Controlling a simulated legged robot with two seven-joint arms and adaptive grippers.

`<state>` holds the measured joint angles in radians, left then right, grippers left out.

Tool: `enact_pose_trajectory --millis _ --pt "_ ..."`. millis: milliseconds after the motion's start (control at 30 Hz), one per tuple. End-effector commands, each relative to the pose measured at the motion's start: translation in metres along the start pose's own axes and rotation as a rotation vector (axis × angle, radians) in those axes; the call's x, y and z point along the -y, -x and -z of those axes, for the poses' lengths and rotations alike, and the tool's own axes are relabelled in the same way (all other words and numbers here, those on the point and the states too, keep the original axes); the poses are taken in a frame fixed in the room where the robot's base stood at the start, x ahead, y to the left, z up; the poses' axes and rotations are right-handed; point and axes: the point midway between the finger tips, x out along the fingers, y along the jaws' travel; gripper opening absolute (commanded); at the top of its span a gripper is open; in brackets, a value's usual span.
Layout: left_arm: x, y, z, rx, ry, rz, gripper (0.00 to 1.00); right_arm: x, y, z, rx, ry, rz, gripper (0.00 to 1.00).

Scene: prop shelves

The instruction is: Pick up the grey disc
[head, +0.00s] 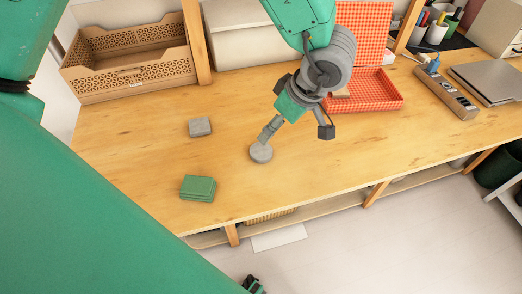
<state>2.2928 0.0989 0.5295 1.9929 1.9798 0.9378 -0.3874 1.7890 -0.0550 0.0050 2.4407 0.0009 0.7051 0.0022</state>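The grey disc (261,153) is a small round piece on the front part of the wooden table (340,165). My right gripper (267,134) comes down from the top of the head view and points down and left. Its narrow grey finger end is right at the top edge of the disc and overlaps it in the picture. I cannot tell whether it touches or grips the disc; the fingers look like one column. My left arm fills the left side; its fingers are not in view, only a small dark part shows at the bottom edge.
A grey square block (200,127) and green stacked squares (198,188) lie left of the disc. A perforated wooden crate (130,62) stands at the back left. An open red checked box (375,92) is behind the gripper.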

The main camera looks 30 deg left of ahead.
Motion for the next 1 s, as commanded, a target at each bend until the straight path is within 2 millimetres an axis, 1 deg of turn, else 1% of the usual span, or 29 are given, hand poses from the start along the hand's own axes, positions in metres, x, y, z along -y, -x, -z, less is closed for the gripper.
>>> enact_pose_trajectory --millis 33,167,300,400,500,667,900,1000 --pt "0.0 -0.006 -0.003 -0.003 -0.001 0.0 0.76 0.0 -0.004 0.0 0.0 0.0 0.0 0.4" --pt "0.0 -0.025 -0.005 -0.007 -0.002 0.002 0.76 0.0 -0.007 0.0 0.0 0.0 0.0 0.4" --pt "0.0 -0.053 -0.005 -0.008 -0.003 0.002 0.76 0.0 -0.012 -0.001 0.0 0.0 0.0 0.4" --pt "0.0 -0.071 -0.004 -0.006 -0.003 0.001 0.76 0.0 -0.015 -0.001 0.0 -0.001 0.0 0.4" --pt "0.0 -0.081 -0.003 -0.004 -0.001 0.0 0.76 0.0 -0.016 -0.001 0.0 -0.001 -0.001 0.4" --pt "0.001 -0.092 0.0 -0.001 -0.002 0.0 0.76 0.0 -0.018 -0.001 0.0 -0.001 0.0 0.4" --pt "0.003 -0.127 -0.001 -0.005 -0.003 0.001 0.76 0.0 -0.026 -0.001 0.0 0.0 0.0 0.4" --pt "0.002 -0.135 -0.001 -0.005 -0.002 0.0 0.76 0.0 -0.027 -0.001 0.0 0.0 0.0 0.4"
